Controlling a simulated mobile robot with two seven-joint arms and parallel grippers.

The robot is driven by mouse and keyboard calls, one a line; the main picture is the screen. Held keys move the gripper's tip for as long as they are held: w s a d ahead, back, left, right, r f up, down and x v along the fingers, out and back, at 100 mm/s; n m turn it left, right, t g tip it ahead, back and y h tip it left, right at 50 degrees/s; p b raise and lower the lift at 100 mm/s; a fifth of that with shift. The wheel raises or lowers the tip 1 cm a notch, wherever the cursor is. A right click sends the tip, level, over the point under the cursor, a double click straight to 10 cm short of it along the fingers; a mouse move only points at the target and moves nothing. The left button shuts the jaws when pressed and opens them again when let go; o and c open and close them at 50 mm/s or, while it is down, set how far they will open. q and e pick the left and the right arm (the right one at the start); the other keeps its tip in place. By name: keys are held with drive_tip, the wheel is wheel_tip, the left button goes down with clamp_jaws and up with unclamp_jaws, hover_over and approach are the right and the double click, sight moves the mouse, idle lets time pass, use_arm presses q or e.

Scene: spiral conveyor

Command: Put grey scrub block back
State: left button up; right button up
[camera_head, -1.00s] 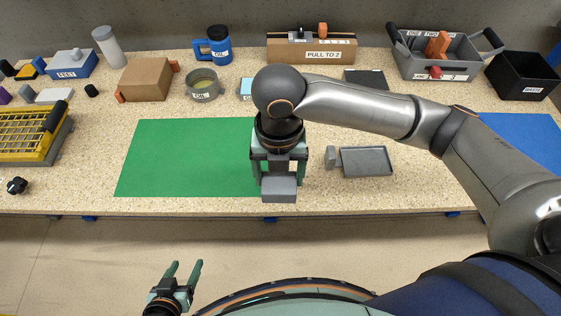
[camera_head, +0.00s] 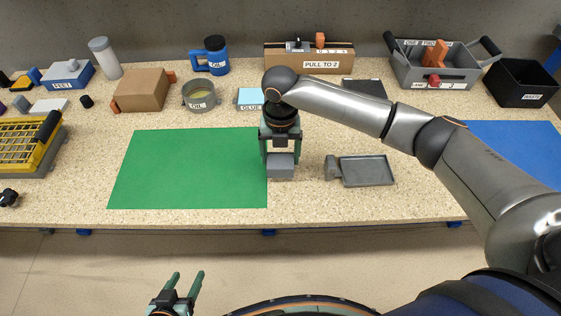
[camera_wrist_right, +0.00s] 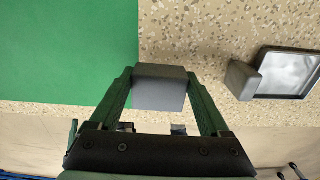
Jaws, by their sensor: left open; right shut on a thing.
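The grey scrub block (camera_head: 280,167) is between the fingers of my right gripper (camera_head: 280,155), at the right edge of the green mat. The right wrist view shows the block (camera_wrist_right: 160,88) gripped from both sides by the green fingers; whether it touches the table is not clear. A shallow grey tray (camera_head: 367,171) lies to its right, with a small grey block-shaped piece (camera_head: 332,167) at its left end; I cannot tell if this is joined to the tray. My left gripper (camera_head: 188,277) is open and empty in front of the table.
The green mat (camera_head: 185,170) is bare. A yellow rack (camera_head: 25,150) stands at the left. Along the back are a brown box (camera_head: 142,85), an oil pot (camera_head: 199,97), a blue mug (camera_head: 214,55), a grey caddy (camera_head: 415,70) and a black bin (camera_head: 522,83). A blue mat (camera_head: 520,145) lies right.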

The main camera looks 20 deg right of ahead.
sight(280, 163)
wheel_tip(280, 163, down, 2)
drive_tip(key=shift+f+p, duration=0.2)
drive_tip(key=shift+p, duration=0.35)
drive_tip(key=shift+f, duration=0.4)
drive_tip(key=o, duration=1.1)
use_arm(q)
drive_tip(key=shift+s+a, duration=0.25)
use_arm(e)
drive_tip(key=shift+o, duration=0.7)
